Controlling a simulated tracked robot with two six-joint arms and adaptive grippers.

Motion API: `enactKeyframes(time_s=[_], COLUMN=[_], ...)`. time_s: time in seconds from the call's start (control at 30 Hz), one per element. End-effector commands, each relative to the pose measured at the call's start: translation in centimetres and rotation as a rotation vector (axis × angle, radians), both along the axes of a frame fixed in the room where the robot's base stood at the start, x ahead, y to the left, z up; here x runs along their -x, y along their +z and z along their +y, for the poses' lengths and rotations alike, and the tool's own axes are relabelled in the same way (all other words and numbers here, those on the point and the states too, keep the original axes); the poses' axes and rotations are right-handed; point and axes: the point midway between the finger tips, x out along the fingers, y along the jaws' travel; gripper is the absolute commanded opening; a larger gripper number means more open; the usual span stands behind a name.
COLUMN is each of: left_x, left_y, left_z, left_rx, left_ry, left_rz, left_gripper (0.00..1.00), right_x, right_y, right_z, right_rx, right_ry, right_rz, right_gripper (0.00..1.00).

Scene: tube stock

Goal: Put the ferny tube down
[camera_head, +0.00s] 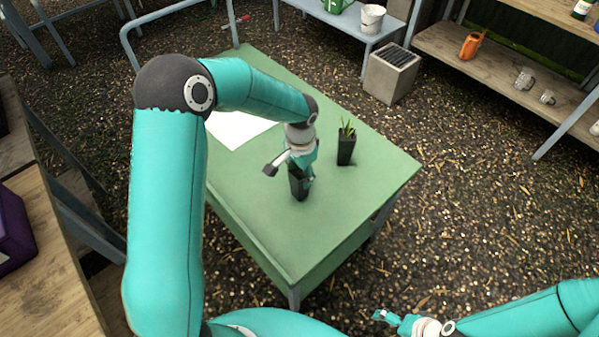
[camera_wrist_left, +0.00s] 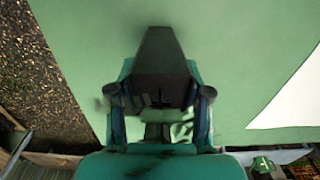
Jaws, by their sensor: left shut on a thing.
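My left gripper (camera_head: 301,170) is shut on a dark, tapered tube (camera_head: 299,188) over the green table. The arm and gripper cover the tube's top in the head view, so its plant is hidden and I cannot tell if it is ferny. In the left wrist view the dark tube (camera_wrist_left: 160,50) sits between the two fingers, with the tabletop behind it. I cannot tell whether its base touches the table. A second dark tube (camera_head: 346,152) with spiky green leaves stands upright on the table to the right. My right gripper (camera_head: 385,317) is low in the head view, away from the table.
The green table (camera_head: 330,225) has free room in front of and around the tubes. A white sheet (camera_head: 236,130) lies on its left part, also in the left wrist view (camera_wrist_left: 295,98). A grey box (camera_head: 391,76) stands beyond the table, and shelves (camera_head: 500,85) are at right.

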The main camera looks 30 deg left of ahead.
Motion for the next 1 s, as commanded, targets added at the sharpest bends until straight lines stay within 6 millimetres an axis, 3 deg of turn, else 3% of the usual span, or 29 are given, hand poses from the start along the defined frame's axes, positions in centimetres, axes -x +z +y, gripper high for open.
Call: enactKeyframes(time_s=[0.13,0.17,0.3,0.73,1.0], left_x=[0.0,0.0,0.0,-0.1,-0.2], left_y=[-0.2,-0.1,-0.1,0.5,4.8], left_z=[0.0,0.0,0.0,-0.1,-0.1], left_rx=[0.0,0.0,0.0,0.0,-0.001], left_ry=[-0.001,-0.001,-0.001,-0.002,-0.002], left_rz=[-0.001,0.0,0.0,-0.002,-0.007], left_gripper=[0.08,0.52,0.74,0.74,0.74], right_x=[0.0,0.0,0.0,0.0,0.0], right_y=[-0.2,-0.2,-0.1,0.0,-0.1], right_z=[0.0,0.0,0.0,0.0,0.0], right_rx=[0.0,0.0,0.0,0.0,0.0], right_ry=[0.0,0.0,0.0,0.0,0.0], right_rz=[0.0,0.0,0.0,0.0,0.0], right_gripper=[1.0,1.0,1.0,1.0,1.0])
